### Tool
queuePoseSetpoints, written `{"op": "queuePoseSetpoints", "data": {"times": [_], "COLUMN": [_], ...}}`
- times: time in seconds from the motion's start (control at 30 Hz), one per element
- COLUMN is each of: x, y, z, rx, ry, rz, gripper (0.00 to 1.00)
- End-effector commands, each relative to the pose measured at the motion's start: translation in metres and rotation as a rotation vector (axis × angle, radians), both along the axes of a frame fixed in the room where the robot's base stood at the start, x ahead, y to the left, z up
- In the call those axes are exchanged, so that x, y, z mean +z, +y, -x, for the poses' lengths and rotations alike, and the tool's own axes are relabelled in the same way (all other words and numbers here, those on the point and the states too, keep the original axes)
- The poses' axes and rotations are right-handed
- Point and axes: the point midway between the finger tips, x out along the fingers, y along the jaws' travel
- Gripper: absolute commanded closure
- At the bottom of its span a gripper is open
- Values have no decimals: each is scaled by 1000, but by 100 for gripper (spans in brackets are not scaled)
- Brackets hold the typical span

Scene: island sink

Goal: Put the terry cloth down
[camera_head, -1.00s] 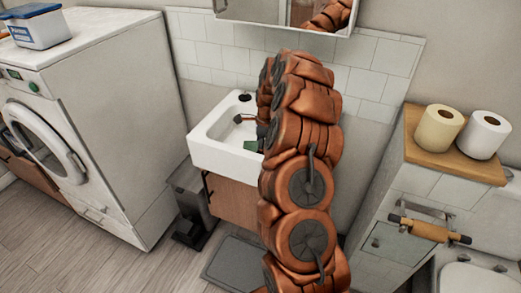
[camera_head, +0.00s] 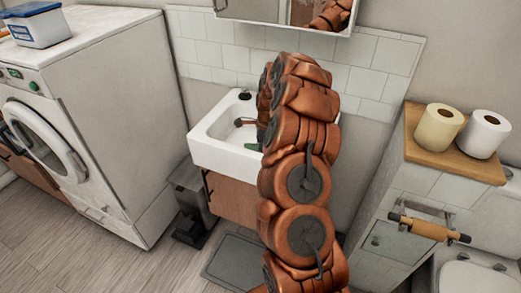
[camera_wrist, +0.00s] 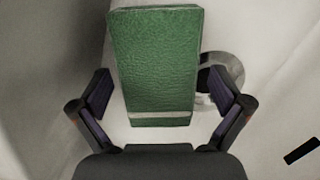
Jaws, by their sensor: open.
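The terry cloth (camera_wrist: 155,60) is a green, folded, block-like piece with a pale band near its lower end. In the wrist view it lies against the white surface of the sink, ahead of and between my fingers. My gripper (camera_wrist: 160,92) is open, with a visible gap on each side of the cloth. In the head view only a small green part of the cloth (camera_head: 252,146) shows in the white sink (camera_head: 218,153), near its front rim. My arm hides the rest of it and most of my gripper there.
A round metal drain (camera_wrist: 228,72) lies right of the cloth. A washing machine (camera_head: 105,110) stands left of the sink. A grey bin (camera_head: 192,205) is below the sink. Toilet rolls (camera_head: 440,128) stand on a wooden-topped cabinet at right. A mirror cabinet (camera_head: 270,12) hangs above.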

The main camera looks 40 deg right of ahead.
Motion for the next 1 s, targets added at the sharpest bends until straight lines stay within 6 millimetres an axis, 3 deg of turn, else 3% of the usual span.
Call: {"op": "queuePoseSetpoints", "data": {"times": [0.27, 0.7, 1.0], "x": [14, 93, 120], "y": [-1, -12, -14], "z": [1, 7, 10], "rx": [0, -1, 0], "ry": [-1, -5, -2], "rz": [0, 3, 1], "gripper": [0, 0, 0]}}
